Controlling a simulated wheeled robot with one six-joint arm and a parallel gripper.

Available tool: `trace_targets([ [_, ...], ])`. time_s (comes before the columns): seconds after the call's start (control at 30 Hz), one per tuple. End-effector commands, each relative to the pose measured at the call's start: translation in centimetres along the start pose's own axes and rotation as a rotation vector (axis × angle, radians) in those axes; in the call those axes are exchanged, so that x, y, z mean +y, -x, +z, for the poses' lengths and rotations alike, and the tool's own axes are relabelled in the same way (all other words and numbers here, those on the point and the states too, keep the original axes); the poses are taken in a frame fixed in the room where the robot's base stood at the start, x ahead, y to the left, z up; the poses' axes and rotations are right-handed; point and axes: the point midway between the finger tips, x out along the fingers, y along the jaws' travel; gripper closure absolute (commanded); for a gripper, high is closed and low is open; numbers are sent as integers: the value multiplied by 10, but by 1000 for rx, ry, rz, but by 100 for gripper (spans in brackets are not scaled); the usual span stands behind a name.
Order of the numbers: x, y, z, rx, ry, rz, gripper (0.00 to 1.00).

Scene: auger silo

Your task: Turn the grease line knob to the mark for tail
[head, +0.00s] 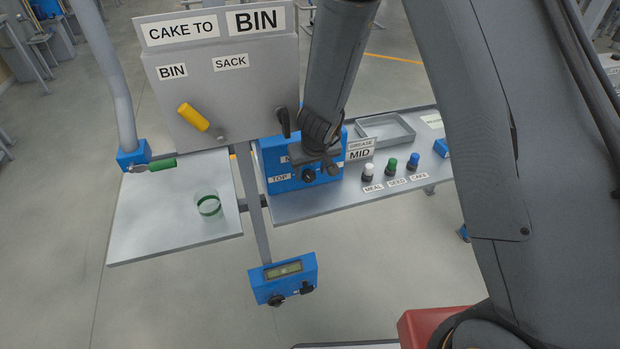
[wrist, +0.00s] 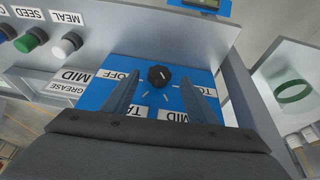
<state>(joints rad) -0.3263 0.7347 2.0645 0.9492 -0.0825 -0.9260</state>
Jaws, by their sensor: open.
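The grease line knob (wrist: 159,76) is a small round black knob on the face of a blue box (wrist: 120,66). It carries a pale line, but I cannot surely read which mark it points to. Upside-down labels around it show OFF, a partly covered TA…, MID and TO…. The sign beside the box reads GREASE MID (wrist: 90,82). My gripper (wrist: 159,82) is open and empty, with one finger on each side of the knob; contact cannot be told. In the head view, the knob (head: 309,175) shows just below my gripper (head: 318,158), and the TAIL label is hidden.
White, green and blue buttons, MEAL (head: 369,169), SEED (head: 391,165) and CAKE (head: 412,161), stand right of the box. A grey panel with a yellow lever (head: 193,117) rises behind left. A blue display box (head: 283,278) hangs in front; a green-banded cup (head: 209,206) stands left.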

Motion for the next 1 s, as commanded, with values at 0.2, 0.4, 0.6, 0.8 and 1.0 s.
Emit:
trace_targets([
  [0.2, 0, -28, 0, 0, 1, 0, 48],
  [0.4, 0, -36, 0, 1, -1, 0, 48],
  [0.6, 0, -36, 0, 1, -1, 0, 48],
  [0.8, 0, -36, 0, 1, -1, 0, 71],
  [1.0, 0, -36, 0, 1, -1, -1, 89],
])
